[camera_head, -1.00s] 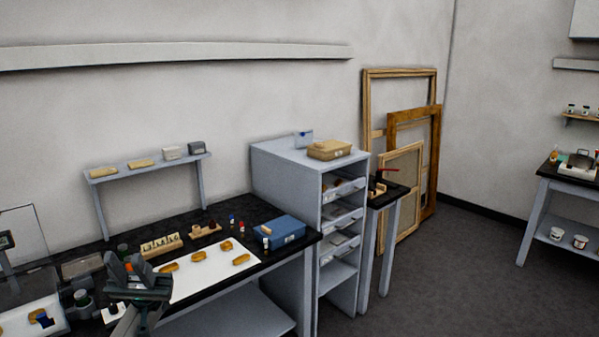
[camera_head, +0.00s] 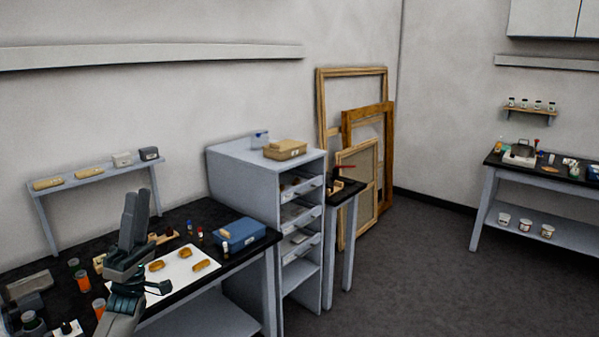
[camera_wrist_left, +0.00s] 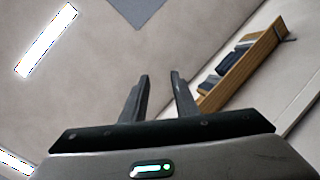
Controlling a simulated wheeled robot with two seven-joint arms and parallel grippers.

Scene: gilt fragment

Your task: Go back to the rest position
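My left gripper (camera_head: 137,195) rises over the front of the black-topped workbench (camera_head: 180,216), with its fingers pointing up. In the left wrist view the two fingers (camera_wrist_left: 160,76) are apart with nothing between them. Behind them that view shows the ceiling, bare wall and a wooden shelf (camera_wrist_left: 245,65) with dark items. My right gripper is in neither view.
A white sheet (camera_head: 183,281) with several gilt pieces and a blue box (camera_head: 239,234) lie on the bench. A grey shelf cabinet (camera_head: 237,185) stands beside it. Frames (camera_head: 386,150) lean on the wall. The floor (camera_head: 420,270) to the right is clear.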

